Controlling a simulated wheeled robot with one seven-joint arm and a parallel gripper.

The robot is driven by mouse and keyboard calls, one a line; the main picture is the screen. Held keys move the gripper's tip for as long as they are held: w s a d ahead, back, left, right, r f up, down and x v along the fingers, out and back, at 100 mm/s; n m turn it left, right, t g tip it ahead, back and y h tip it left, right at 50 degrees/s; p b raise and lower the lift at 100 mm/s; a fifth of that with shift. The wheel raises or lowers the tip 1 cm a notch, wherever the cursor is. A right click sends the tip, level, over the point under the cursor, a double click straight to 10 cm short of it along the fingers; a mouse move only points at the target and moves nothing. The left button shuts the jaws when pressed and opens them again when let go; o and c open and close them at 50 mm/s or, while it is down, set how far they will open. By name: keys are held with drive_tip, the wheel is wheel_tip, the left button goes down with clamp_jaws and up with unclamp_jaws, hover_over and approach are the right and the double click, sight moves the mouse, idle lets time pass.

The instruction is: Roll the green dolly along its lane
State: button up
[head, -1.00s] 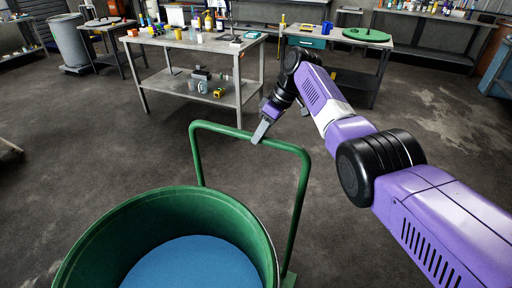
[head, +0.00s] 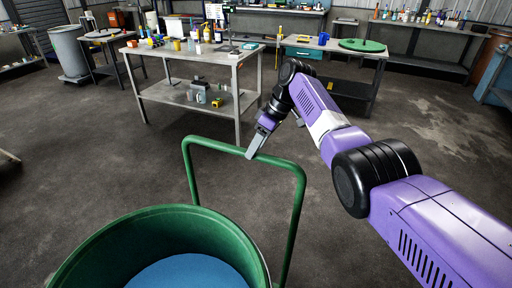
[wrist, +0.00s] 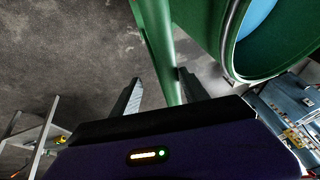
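The green dolly shows in the head view as an upright tube handle (head: 188,165) beside a large green tub (head: 105,245). The tub has a blue surface inside (head: 190,272); its base and wheels are out of view. My gripper (head: 257,143) is at the handle's top bar, right of its middle. In the wrist view a green bar (wrist: 160,45) runs between the two fingers of my gripper (wrist: 160,88). A gap shows between the bar and the left finger; the right finger lies close to the bar. The tub (wrist: 225,45) also shows there at the upper right.
A grey workbench (head: 240,57) with bottles and tools stands beyond the handle. A second bench (head: 320,44) with a green disc (head: 361,46) is behind my arm. A grey drum (head: 68,50) stands at the far left. Bare floor lies left of the dolly and right of my arm.

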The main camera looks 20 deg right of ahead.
drive_tip(key=v, duration=0.7)
drive_tip(key=shift+r, duration=0.3)
drive_tip(key=shift+s+d, duration=0.1)
